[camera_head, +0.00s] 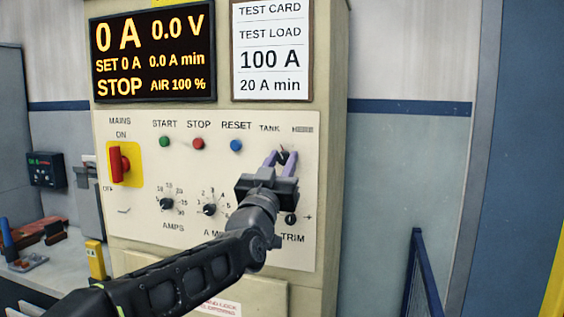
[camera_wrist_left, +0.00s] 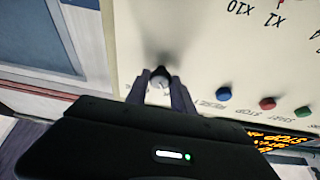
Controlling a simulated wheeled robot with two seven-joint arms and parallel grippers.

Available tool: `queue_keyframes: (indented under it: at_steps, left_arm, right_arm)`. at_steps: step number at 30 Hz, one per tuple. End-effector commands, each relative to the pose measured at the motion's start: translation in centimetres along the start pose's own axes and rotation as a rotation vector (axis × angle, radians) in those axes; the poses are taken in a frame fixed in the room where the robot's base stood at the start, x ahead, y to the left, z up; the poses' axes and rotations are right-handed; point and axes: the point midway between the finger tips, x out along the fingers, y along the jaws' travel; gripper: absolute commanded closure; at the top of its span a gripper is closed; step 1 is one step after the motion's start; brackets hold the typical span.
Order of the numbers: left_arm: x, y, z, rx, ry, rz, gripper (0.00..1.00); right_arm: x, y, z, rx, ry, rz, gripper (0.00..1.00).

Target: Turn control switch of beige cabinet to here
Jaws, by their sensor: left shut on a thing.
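The beige cabinet (camera_head: 225,255) stands in front of me with a cream control panel (camera_head: 130,222). A small dark control switch (camera_head: 284,155) sits at the panel's upper right, below the TANK label. My left gripper (camera_head: 283,157) reaches up to it from below and is shut on it, with one purple-grey finger on each side. In the left wrist view, which is upside down, the dark knob (camera_wrist_left: 160,76) shows between the fingertips. The gripper hides part of the switch and its markings. My right gripper is out of view.
The panel also has a red mains switch (camera_head: 119,165), green (camera_head: 165,142), red (camera_head: 198,144) and blue (camera_head: 236,145) buttons, and AMPS (camera_head: 166,204) and A MIN (camera_head: 210,209) knobs. A display (camera_head: 153,50) reads STOP. A blue rail (camera_head: 422,275) stands at right.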

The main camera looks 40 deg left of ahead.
Motion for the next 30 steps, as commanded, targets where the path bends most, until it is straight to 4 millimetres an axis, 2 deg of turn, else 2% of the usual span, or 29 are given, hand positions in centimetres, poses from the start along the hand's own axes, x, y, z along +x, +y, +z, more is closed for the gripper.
queue_keyframes:
  at_steps: [3, 17, 30]
  left_arm:
    - [0.0, 0.0, 0.0, 0.000, 0.000, 0.001, 1.00]
    - [-0.1, 0.0, 0.2, 0.027, 0.000, 0.011, 1.00]
    - [-0.2, -0.1, 0.4, 0.257, 0.002, 0.105, 1.00]
  right_arm:
    - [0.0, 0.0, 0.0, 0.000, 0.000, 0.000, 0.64]
    - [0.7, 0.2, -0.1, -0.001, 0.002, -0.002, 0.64]
    - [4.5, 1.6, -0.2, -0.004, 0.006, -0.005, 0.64]
